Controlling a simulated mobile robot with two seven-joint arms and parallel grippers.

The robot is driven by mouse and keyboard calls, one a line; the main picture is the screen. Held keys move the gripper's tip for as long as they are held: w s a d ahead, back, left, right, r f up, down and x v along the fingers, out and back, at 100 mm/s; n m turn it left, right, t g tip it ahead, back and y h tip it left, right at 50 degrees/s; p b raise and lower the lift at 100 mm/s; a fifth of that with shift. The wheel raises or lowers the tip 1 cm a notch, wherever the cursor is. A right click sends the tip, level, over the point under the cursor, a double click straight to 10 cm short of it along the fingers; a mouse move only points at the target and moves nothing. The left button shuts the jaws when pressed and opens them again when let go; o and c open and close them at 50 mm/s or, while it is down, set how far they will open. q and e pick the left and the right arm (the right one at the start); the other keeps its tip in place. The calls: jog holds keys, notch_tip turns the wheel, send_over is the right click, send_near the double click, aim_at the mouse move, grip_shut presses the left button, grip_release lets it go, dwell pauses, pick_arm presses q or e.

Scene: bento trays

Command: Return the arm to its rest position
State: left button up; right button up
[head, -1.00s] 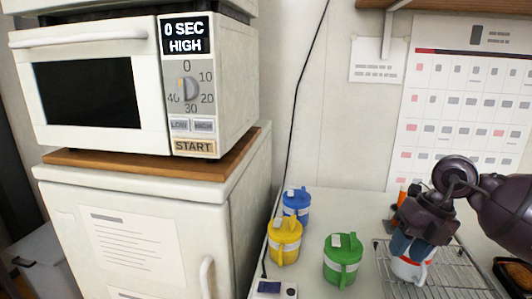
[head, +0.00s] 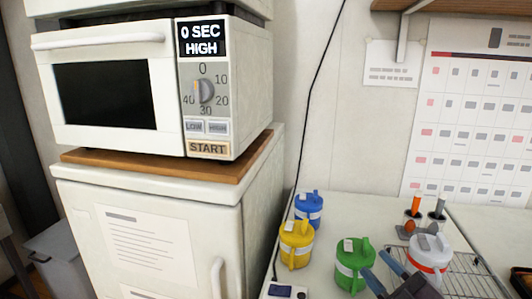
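My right gripper (head: 377,266) shows at the bottom right of the head view, in front of the green lidded cup and the white lidded cup. Its two bluish fingers are apart and nothing shows between them. The rest of my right arm is mostly out of the frame below. My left gripper and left arm are not in view.
A white cup with a red band (head: 428,257) stands on a wire rack (head: 465,275). Green (head: 350,262), yellow (head: 296,240) and blue (head: 308,206) cups stand to its left. Two small holders with an orange and a grey item (head: 437,212) stand behind. A microwave (head: 110,100) reads 0 SEC HIGH.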

jog(key=s+d+f+m+g+h, duration=0.3)
jog(key=s+d+f+m+h, duration=0.2)
jog(key=f+m+h, duration=0.25)
jog(key=s+d+f+m+g+h, duration=0.3)
jog(key=s+d+f+m+h, duration=0.15)
jog(key=f+m+h, duration=0.3)
jog(key=s+a+f+m+g+y, duration=0.1)
jog(key=s+f+g+y, duration=0.1)
jog(key=s+f+g, duration=0.5)
jog(key=s+a+f+m+g+y, duration=0.1)
jog(key=s+f+g, duration=0.2)
jog(key=s, duration=0.7)
jog(key=w+f+n+t, duration=0.1)
jog(key=w+f+t, duration=0.6)
jog(key=t, duration=0.1)
jog(key=shift+w+a+f+y, duration=0.15)
jog(key=shift+w+f+y, duration=0.15)
jog(key=shift+f+y, duration=0.1)
